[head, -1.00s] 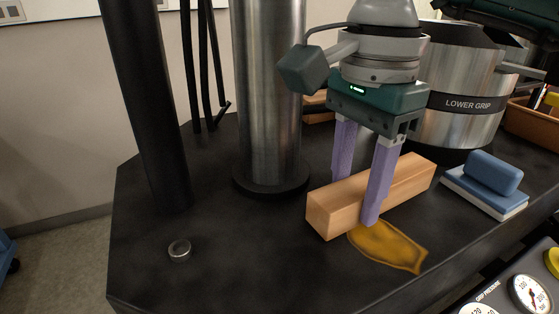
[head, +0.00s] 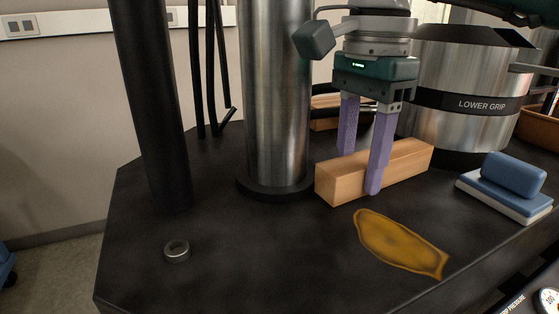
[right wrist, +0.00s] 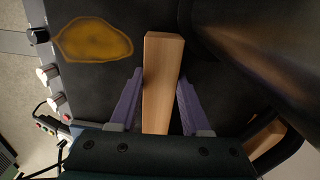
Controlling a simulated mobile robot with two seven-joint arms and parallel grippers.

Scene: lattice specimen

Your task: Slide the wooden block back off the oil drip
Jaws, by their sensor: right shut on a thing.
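The wooden block (head: 345,184) lies flat on the dark table, between the steel column and the lower grip. My right gripper (head: 361,173) points down with its purple fingers on either side of the block, shut on it. In the right wrist view the block (right wrist: 160,85) runs lengthwise between the fingers (right wrist: 160,75). The amber oil drip (head: 400,243) lies in front of the block, fully uncovered, with a strip of bare table between them. It also shows beside the block in the right wrist view (right wrist: 93,40). My left gripper is not in view.
A steel column (head: 275,100) stands left of the block; the lower grip cylinder (head: 450,125) stands behind it to the right. A blue pad on a white-and-blue base (head: 513,177) lies right. A metal ring (head: 177,250) lies front left. Another wooden piece (head: 325,122) sits behind.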

